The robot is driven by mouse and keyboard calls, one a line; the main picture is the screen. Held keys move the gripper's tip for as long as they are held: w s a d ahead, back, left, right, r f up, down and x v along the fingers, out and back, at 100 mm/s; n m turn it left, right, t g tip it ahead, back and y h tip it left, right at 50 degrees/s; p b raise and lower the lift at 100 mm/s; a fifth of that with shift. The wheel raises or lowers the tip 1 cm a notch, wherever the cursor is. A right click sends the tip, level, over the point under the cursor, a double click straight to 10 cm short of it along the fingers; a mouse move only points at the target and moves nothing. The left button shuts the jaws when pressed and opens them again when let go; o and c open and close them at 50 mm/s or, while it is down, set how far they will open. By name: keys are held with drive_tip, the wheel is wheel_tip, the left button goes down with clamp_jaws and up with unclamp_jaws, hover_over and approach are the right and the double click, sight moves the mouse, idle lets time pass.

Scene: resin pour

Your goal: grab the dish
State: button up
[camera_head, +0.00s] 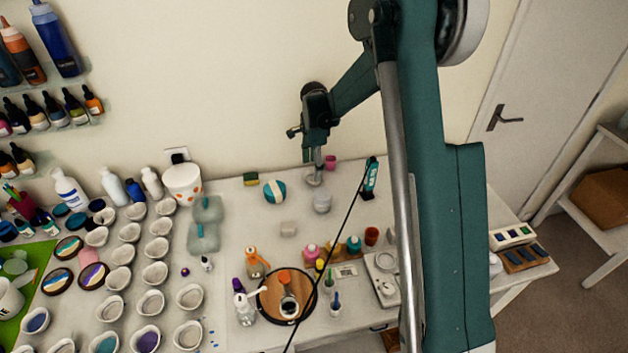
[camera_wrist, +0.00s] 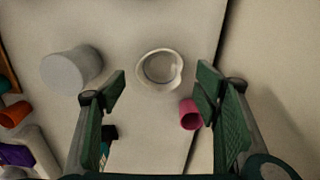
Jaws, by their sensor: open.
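A small round pale dish (camera_wrist: 160,68) lies on the table. In the wrist view it sits between and just beyond my fingertips, with its open top facing me. My gripper (camera_wrist: 162,82) is open and empty, with its green finger pads on either side of the dish. In the head view my gripper (camera_head: 315,165) points down at the back of the table, over the dish (camera_head: 313,180), which it partly covers. I cannot tell how much height separates the fingertips from the dish.
A pink cup (camera_wrist: 190,114) stands close by the right finger. The wall is close behind.

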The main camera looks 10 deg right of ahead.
drive_tip(key=shift+f, duration=0.15)
drive_tip(key=shift+f, duration=2.55)
drive_tip(key=c, duration=1)
